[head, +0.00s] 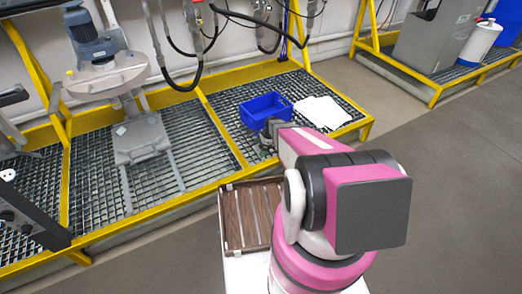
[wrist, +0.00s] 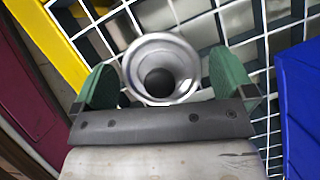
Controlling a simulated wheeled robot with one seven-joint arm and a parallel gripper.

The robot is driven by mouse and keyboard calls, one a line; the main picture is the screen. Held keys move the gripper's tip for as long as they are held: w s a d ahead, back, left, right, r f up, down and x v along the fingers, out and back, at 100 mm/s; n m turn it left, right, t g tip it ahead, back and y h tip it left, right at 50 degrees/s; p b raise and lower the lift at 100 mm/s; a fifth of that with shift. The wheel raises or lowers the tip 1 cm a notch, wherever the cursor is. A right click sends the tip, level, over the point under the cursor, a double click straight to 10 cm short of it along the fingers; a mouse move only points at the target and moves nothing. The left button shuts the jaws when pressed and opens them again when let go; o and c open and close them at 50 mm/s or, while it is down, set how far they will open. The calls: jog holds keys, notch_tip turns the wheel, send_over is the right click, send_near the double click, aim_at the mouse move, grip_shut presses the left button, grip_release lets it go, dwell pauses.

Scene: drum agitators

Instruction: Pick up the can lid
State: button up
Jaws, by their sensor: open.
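A round, shiny metal piece with a raised rim and a dark middle, which looks like the can lid (wrist: 160,62), shows in the wrist view over the white metal grating. My gripper (wrist: 165,80) is open, with one green finger on either side of the lid. Whether the fingers touch it I cannot tell. In the head view my gripper (head: 267,137) is low over the grated platform, just in front of the blue bin (head: 266,112). I cannot make out the lid there.
The blue bin also shows at the right edge of the wrist view (wrist: 300,105). White sheets (head: 322,112) lie right of it on the grating. Yellow rails (head: 222,130) edge the platform. A mixer machine (head: 108,78) stands left, and hoses hang behind. A brown slatted tray (head: 232,222) is nearer me.

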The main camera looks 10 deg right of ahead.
jog(key=c, duration=0.7)
jog(key=shift+r, duration=0.5)
jog(key=r, duration=0.4)
jog(key=shift+s+a, duration=0.4)
jog(key=s+a+r, duration=0.5)
jog(key=a+r, duration=0.1)
jog(key=a, duration=0.3)
jog(key=w+d+r+m, duration=0.1)
jog(key=w+d+r, duration=0.1)
jog(key=d, duration=0.6)
jog(key=w+d+r+m+t, duration=0.1)
jog(key=w+d, duration=0.3)
jog(key=d, duration=0.4)
jog(key=w+d+r+m, duration=0.2)
jog(key=w+d, duration=0.1)
jog(key=d, duration=0.6)
jog(key=shift+r+m+t, duration=0.35)
jog(key=shift+m+t, duration=0.05)
